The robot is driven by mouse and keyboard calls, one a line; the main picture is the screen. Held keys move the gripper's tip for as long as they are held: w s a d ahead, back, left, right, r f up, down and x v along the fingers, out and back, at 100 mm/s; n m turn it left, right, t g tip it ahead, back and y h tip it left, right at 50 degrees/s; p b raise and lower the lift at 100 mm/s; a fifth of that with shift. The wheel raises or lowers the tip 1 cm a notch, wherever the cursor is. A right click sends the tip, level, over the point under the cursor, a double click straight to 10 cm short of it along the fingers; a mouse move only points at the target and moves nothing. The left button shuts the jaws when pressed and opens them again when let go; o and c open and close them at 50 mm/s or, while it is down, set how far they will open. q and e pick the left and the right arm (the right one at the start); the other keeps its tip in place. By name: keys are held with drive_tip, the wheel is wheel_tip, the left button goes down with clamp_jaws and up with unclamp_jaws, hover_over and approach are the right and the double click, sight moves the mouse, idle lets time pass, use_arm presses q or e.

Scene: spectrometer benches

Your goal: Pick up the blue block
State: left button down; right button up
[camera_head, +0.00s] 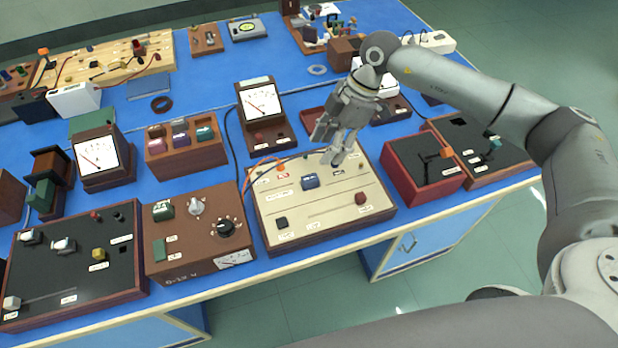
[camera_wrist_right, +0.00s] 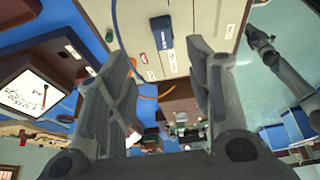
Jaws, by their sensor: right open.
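The blue block (camera_head: 310,182) sits on the cream panel (camera_head: 345,208) of a wooden-framed board in the middle of the bench. In the right wrist view the blue block (camera_wrist_right: 161,32) is at the top centre, beyond the fingertips. My right gripper (camera_head: 330,148) is open and empty, above the back edge of the cream board, up and to the right of the block. In the right wrist view its two fingers (camera_wrist_right: 160,70) stand wide apart with nothing between them. My left gripper is not in view.
A brown control box (camera_head: 195,240) stands left of the cream board and a red box (camera_head: 420,167) stands right. The blue bench's front edge is close.

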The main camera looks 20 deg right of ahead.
sight(310, 178)
drive_tip(key=x, duration=0.4)
drive_tip(key=shift+a+f+p, duration=0.2)
drive_tip(key=shift+f+p, duration=0.05)
drive_tip(key=shift+p, duration=0.15)
drive_tip(key=x, duration=0.1)
drive_tip(key=p+x, duration=0.1)
drive_tip(key=x, duration=0.1)
drive_tip(key=p+x, duration=0.1)
drive_tip(key=x, duration=0.1)
drive_tip(key=shift+s, duration=0.25)
drive_tip(key=shift+a+f, duration=0.1)
drive_tip(key=shift+f, duration=0.1)
drive_tip(key=c, duration=1.1)
drive_tip(key=shift+o, duration=0.2)
drive_tip(key=shift+r, duration=0.1)
